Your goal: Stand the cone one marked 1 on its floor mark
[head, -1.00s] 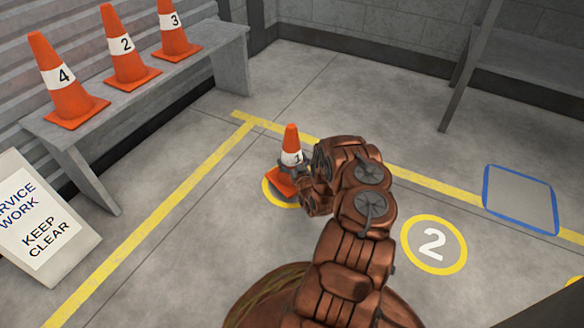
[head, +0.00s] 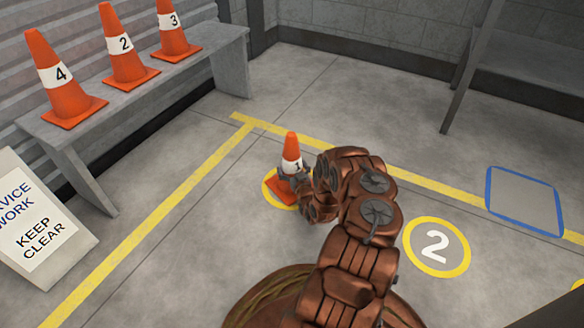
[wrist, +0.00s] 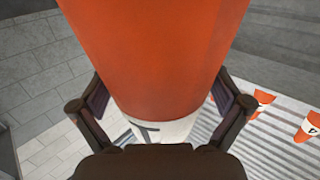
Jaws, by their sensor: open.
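Cone one, orange with a white band marked 1 (head: 291,166), is at the yellow floor ring (head: 267,193) and looks close to upright. Its square base covers much of the ring, so I cannot tell how well it is centred or whether it lies fully flat. My gripper (head: 300,172) is at the cone's right side, around band height, partly hidden by my own arm. In the wrist view the cone (wrist: 155,50) fills the middle, between the two open fingers (wrist: 160,108), with part of the white band showing below.
Cones marked 4 (head: 66,85), 2 (head: 125,55) and 3 (head: 172,35) stand on the grey bench (head: 95,125). A keep-clear sign (head: 40,225) is at left. The ring marked 2 (head: 437,247) and the blue-outlined square (head: 525,200) are empty. Yellow lines cross the floor.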

